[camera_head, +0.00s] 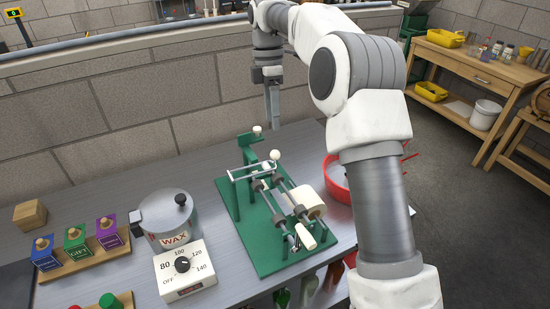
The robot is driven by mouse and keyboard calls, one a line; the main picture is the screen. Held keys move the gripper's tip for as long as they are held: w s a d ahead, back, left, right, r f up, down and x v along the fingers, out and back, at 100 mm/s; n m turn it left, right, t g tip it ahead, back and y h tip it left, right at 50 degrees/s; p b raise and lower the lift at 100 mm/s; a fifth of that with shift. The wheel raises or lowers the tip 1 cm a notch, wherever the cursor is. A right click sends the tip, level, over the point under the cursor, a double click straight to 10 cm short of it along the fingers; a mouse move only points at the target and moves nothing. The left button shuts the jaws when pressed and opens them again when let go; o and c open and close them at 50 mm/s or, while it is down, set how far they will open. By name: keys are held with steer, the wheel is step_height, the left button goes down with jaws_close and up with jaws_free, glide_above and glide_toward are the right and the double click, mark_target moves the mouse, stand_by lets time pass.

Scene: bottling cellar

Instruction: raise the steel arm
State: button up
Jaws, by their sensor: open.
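A green bench machine (256,244) stands on the grey bench. A thin steel arm (250,172), shaped like a bracket, lies low across its rollers near the middle. One white ball knob (275,155) is close to the steel arm's right end; I cannot tell whether it is joined to it. Another white knob (257,129) tops a green upright at the back. My gripper (273,122) points down behind and above the machine, apart from the steel arm, with nothing seen in it. Its finger gap is hard to see.
A wax pot (167,222) and a dial box (186,273) stand left of the machine. A cream roll (308,202) sits on its right side. A red round container (336,178) is partly hidden behind my arm. A block wall (130,110) runs behind the bench.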

mark_target(275, 151)
steer(key=b+x, duration=0.1)
steer(key=x, duration=1)
steer(key=shift+f, duration=0.15)
steer(key=c, duration=0.9)
steer(key=shift+f, duration=0.1)
jaws_close()
steer(key=shift+s, duration=0.1)
